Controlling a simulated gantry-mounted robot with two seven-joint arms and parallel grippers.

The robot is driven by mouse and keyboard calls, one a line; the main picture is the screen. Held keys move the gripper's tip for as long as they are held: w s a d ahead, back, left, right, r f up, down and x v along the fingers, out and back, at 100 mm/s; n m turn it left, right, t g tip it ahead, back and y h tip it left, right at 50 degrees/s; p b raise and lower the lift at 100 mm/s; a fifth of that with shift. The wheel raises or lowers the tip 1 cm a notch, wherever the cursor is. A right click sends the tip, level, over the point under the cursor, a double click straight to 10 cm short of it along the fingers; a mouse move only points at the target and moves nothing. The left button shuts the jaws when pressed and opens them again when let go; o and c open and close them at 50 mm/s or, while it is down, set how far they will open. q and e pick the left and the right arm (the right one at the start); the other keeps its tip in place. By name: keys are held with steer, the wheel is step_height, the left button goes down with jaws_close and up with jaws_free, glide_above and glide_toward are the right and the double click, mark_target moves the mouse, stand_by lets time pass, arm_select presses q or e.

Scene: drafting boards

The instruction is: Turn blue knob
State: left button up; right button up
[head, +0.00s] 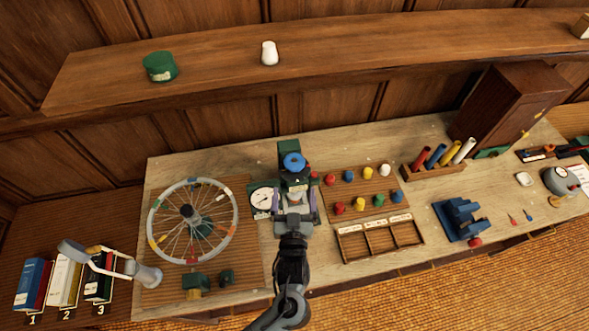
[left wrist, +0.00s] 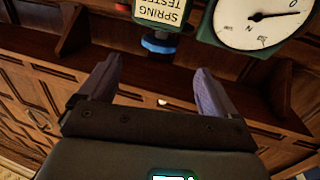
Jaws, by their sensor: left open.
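In the left wrist view the blue knob (left wrist: 158,44) shows beside a label reading "SPRING TESTER" (left wrist: 160,10). A white round dial (head: 262,198) stands left of the device; it also shows in the left wrist view (left wrist: 262,20). My left gripper (head: 296,203) is over the near side of the device. In the left wrist view my left gripper (left wrist: 157,82) has its two purple fingers wide apart, with nothing between them. The knob lies beyond the fingertips, apart from them. My right gripper is not in view.
A spoked wheel (head: 149,222) stands left of the dial. A board of coloured pegs (head: 333,186) and an empty compartment tray (head: 350,247) are to the right. Farther right are a rack of tubes (head: 433,170) and a blue vise-like tool (head: 462,220). A shelf (head: 345,45) runs behind.

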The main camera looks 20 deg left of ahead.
mark_target(294, 171)
arm_select(q)
steer(key=p+x, duration=0.1)
steer(key=x, duration=0.8)
steer(key=shift+w+r+p, duration=0.1)
steer(key=shift+r+p, duration=0.05)
steer(key=shift+p, duration=0.25)
steer(key=shift+x, duration=0.8)
steer(key=c, duration=1)
